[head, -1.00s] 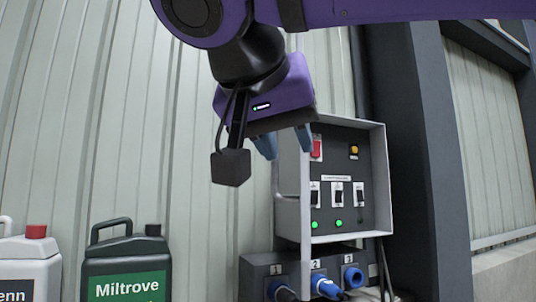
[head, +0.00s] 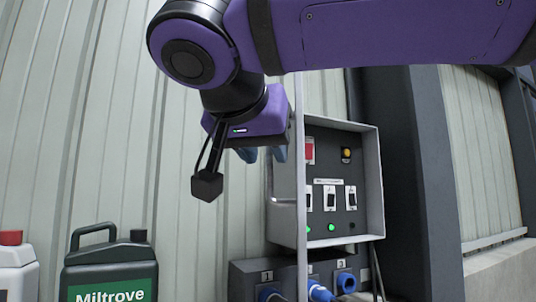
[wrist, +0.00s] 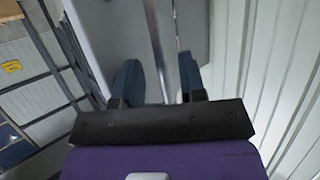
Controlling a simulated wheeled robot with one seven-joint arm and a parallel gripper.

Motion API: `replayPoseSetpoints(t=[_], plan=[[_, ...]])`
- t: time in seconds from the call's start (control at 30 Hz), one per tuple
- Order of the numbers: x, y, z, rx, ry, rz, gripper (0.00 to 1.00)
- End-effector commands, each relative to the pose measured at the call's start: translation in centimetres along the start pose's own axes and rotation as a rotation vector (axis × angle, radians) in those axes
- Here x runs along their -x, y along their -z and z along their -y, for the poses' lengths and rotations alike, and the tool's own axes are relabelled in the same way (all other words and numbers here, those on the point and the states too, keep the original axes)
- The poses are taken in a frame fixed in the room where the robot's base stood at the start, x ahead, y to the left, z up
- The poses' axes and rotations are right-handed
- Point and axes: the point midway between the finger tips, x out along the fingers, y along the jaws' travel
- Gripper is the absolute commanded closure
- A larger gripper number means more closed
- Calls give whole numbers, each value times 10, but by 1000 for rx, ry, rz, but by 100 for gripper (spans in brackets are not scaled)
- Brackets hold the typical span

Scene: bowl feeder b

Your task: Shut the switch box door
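The grey switch box (head: 372,190) is on the wall in the head view, with its door (head: 287,177) standing open. The door is seen nearly edge-on at the box's left side. A bar handle (head: 283,202) shows on the door's left face. My gripper (head: 264,154) points down at the upper part of the door. In the wrist view my gripper (wrist: 158,82) has its two blue fingers apart. A thin metal bar (wrist: 158,45), which looks like the handle, runs between them without visible contact. The door's light panel (wrist: 112,30) lies behind it.
Blue plugs and sockets (head: 346,282) sit below the box. A dark Miltrove canister (head: 110,270) and a white one with a red cap (head: 14,268) stand at lower left. A dark pillar (head: 400,150) rises right of the box.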

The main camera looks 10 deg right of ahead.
Motion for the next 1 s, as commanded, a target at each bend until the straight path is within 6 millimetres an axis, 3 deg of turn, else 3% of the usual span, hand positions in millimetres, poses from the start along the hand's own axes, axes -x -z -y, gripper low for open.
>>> replayPoseSetpoints(t=[0.2,0.5,0.67,0.7,1.0], plan=[[-17,0,0,0,0,1,62],[-19,0,0,0,0,0,62],[-19,0,0,1,0,0,97],[-19,0,0,0,0,0,100],[-19,0,-3,0,0,0,100]])
